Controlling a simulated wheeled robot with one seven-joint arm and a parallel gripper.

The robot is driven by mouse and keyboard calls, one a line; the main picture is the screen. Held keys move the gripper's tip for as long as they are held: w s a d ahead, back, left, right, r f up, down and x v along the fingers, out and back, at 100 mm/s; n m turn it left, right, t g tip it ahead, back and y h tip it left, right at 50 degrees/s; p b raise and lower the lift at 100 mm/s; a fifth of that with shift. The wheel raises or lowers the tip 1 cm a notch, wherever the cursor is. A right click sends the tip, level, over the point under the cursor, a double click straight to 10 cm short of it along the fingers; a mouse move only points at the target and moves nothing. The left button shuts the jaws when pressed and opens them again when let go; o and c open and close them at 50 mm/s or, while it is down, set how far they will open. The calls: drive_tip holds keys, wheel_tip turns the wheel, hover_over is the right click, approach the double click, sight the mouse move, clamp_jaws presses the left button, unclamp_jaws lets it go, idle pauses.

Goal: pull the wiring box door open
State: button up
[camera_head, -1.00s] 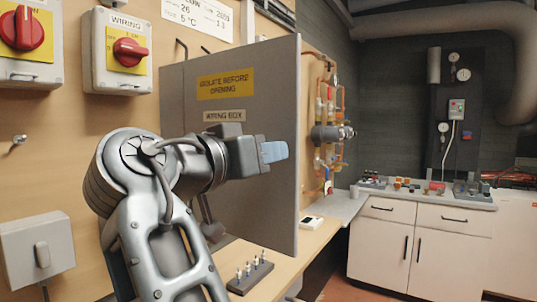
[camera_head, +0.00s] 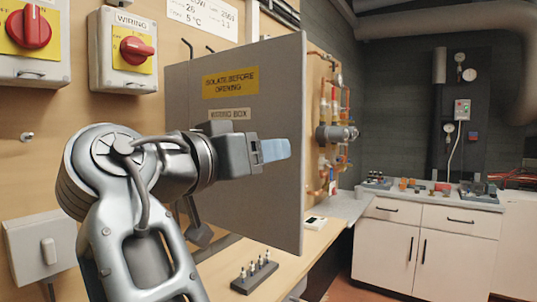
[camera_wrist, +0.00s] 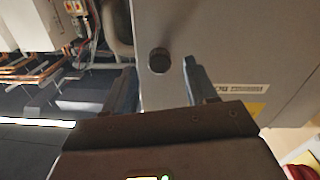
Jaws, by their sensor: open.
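The wiring box door (camera_head: 250,185) is a large grey panel with a yellow "isolate before opening" label and a "wiring box" plate. I cannot tell for certain how far it stands open. My gripper (camera_head: 281,149) is in front of its right part, below the labels. In the wrist view the door (camera_wrist: 225,45) fills the upper right, with a round black knob (camera_wrist: 159,61) near its edge. My gripper (camera_wrist: 160,75) is open there, its two blue fingers apart, with the knob in line with the gap between them. I see no contact with the knob.
The wiring switch (camera_head: 135,50) with a red handle is on the wall at upper left, beside another red-handled switch (camera_head: 28,30). A bench (camera_head: 300,255) below carries a strip of small pegs (camera_head: 254,273). Pipework (camera_head: 335,130) is right of the door. White cabinets (camera_head: 430,240) stand at the back right.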

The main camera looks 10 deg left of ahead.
drive_tip(key=v, duration=0.5)
drive_tip(key=shift+b, duration=0.4)
